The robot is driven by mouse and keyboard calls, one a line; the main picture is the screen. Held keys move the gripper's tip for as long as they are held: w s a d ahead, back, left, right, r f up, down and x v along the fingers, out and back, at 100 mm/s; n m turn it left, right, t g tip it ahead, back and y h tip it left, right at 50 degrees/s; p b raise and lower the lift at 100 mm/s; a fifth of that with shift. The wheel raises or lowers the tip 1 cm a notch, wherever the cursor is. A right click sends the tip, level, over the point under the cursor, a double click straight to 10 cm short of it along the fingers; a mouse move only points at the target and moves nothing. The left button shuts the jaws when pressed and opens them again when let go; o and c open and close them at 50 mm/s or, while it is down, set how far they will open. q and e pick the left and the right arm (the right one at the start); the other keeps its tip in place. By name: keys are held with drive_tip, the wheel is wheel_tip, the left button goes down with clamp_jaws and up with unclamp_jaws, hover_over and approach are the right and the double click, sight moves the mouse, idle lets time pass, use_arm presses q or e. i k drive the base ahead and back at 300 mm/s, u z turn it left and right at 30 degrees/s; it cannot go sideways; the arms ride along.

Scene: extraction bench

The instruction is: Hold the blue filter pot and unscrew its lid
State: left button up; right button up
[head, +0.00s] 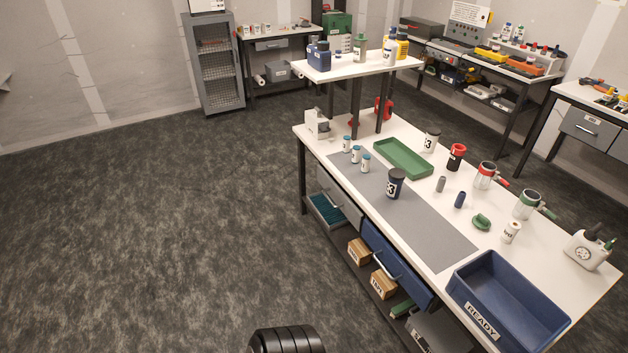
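The blue filter pot (394,190) stands upright on the grey mat (430,232) on the bench. It is dark blue with a white label marked 3, and its dark lid (397,174) sits on top. Nothing touches the pot. Neither of my grippers is in view.
A green tray (404,174) lies behind the pot. Several small bottles stand to its left, and a white pot (431,140) stands further back. Red and green-handled devices stand on the right. A blue READY crate (490,312) is at the front right. The mat's front half is clear.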

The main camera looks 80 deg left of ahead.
sight(394, 187)
drive_tip(key=u, duration=1.95)
